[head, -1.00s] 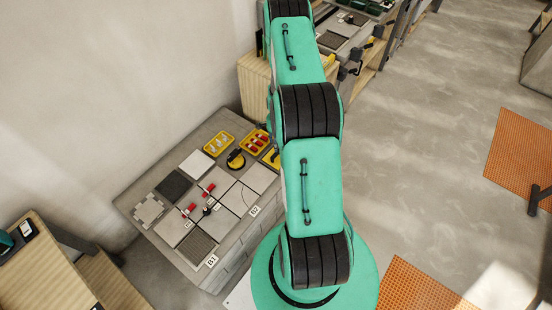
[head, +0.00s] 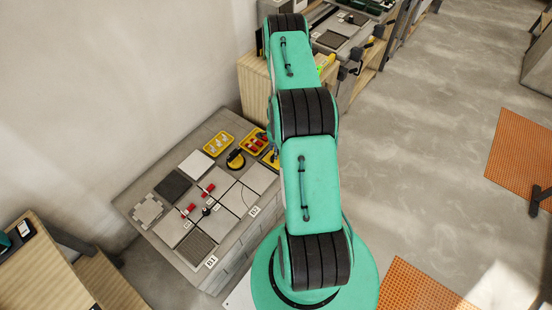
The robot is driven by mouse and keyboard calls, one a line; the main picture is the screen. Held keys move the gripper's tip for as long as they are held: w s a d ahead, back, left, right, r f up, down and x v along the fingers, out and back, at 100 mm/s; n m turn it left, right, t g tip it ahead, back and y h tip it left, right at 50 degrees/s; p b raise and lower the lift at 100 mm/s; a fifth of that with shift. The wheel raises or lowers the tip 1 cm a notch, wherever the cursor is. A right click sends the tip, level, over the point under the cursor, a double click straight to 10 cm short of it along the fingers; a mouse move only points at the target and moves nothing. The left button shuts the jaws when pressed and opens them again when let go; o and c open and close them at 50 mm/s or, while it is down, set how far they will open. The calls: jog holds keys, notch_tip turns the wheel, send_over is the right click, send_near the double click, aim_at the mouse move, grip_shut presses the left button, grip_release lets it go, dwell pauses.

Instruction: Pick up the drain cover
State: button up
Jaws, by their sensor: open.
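A dark grey square with a fine grid or ribbed surface, which looks like the drain cover (head: 195,246), lies flat at the near end of the tiled block, beside the B1 label. A plain dark square tile (head: 173,185) lies farther back on the left of the same block. Another dark square (head: 331,40) lies on the far bench, too small to tell what it is. My gripper is hidden behind my own green arm, so its fingers do not show. Nothing is seen touching the ribbed square.
The block (head: 134,193) also carries light tiles, red-handled pieces, a black-and-yellow tool (head: 236,159) and yellow trays (head: 218,144) of small parts. A wooden bench (head: 45,270) stands at lower left. The floor to the right is open, with orange perforated mats (head: 520,150).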

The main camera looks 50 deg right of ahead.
jog(key=shift+f+b, duration=0.55)
jog(key=shift+f, duration=2.05)
grip_shut()
